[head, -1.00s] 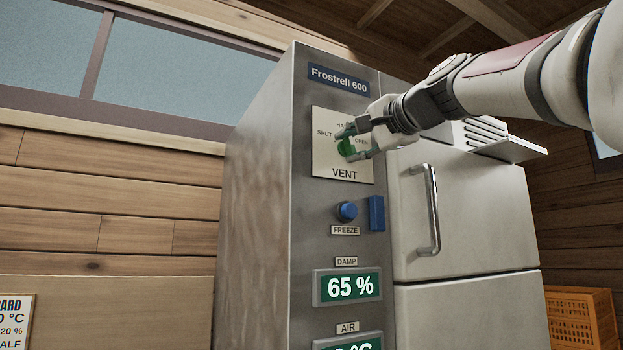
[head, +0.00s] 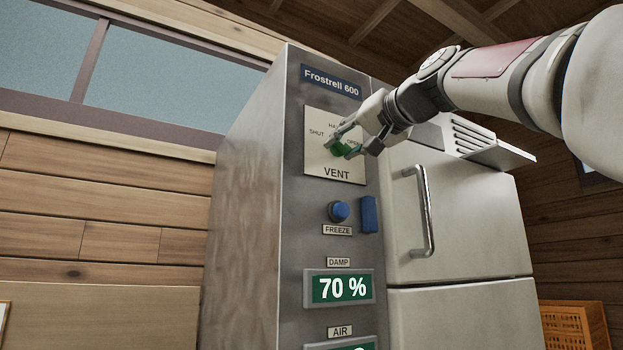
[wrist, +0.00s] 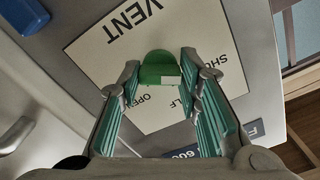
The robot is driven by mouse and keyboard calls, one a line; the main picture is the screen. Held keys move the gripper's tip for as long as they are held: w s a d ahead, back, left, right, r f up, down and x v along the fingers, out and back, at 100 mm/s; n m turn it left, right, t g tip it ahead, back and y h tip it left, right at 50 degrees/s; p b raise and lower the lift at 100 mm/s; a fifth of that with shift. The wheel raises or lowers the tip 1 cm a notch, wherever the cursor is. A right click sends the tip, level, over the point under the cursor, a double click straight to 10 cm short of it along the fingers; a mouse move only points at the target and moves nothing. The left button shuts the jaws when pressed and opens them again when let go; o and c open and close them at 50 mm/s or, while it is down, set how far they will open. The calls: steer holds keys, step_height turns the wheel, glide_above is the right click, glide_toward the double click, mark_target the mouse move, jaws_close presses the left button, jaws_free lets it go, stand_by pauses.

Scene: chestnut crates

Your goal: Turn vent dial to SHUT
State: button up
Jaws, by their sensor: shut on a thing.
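The vent dial is a green knob (head: 339,149) on a pale plate (head: 316,168) marked SHUT, OPEN and VENT, with a partly hidden label on top. My gripper (head: 342,145) reaches it from the upper right, its two fingers closed on opposite sides of the knob. In the wrist view the green knob (wrist: 158,66) sits between the fingertips (wrist: 160,74). A white mark on the knob shows near the OPEN and HALF lettering; exactly which it points at I cannot tell. The SHUT label is partly covered by a finger there.
Below the plate are a blue FREEZE button (head: 339,211) and a blue block (head: 369,214). A door handle (head: 421,210) stands out to the right, under a slotted ledge (head: 478,140). An orange crate (head: 574,327) is at lower right.

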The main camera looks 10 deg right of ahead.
steer(key=shift+f, duration=0.15)
stand_by(0.4)
steer(key=o, duration=1.1)
steer(key=shift+o, duration=0.2)
steer(key=v, duration=1.2)
